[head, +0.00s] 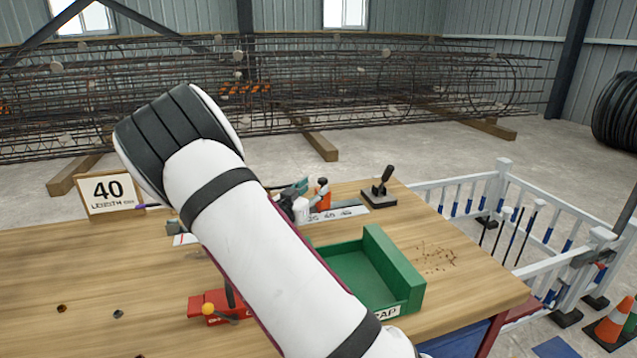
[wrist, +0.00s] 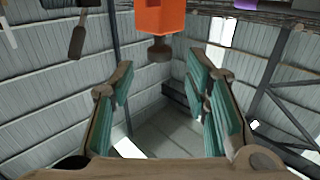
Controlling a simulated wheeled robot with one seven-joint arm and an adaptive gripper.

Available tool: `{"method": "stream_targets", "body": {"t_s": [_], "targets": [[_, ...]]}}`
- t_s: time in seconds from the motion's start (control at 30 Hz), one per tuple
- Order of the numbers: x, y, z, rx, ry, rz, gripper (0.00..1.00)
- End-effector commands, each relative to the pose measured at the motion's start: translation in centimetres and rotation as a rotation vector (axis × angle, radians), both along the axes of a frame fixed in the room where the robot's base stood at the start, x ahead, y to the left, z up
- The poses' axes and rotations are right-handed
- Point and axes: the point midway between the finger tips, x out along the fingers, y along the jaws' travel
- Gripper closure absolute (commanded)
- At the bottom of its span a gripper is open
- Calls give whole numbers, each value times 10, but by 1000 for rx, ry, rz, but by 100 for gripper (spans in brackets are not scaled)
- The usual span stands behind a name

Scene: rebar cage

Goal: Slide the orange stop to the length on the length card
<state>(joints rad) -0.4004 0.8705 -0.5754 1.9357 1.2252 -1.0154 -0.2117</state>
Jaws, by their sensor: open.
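The length card (head: 110,191) stands at the left back of the bench and reads 40. The orange stop (head: 323,198) stands upright on the numbered scale (head: 338,214) at the back of the bench; its dark knob is on top. The scale's numbers are too small to read surely, and my arm hides part of the rail. My gripper (head: 297,188) is just left of the stop, partly hidden by my arm. In the wrist view my gripper (wrist: 160,78) is open, with nothing between its teal pads. The stop (wrist: 160,15) and its knob show at the top, beyond the fingertips.
A green tray (head: 375,275) and a red device (head: 212,307) with an orange-yellow knob are at the bench front. A black lever (head: 380,187) stands right of the scale. The bench's right side is mostly clear. A white railing (head: 500,190) stands beyond it.

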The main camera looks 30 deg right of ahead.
Motion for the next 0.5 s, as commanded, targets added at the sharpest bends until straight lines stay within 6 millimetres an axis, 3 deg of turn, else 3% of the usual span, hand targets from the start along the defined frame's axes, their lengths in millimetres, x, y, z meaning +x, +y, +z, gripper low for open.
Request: {"method": "stream_targets", "body": {"t_s": [0.23,0.5], "targets": [[18,-34,-1,1,0,-2,57],[30,-54,-1,2,1,2,57]]}}
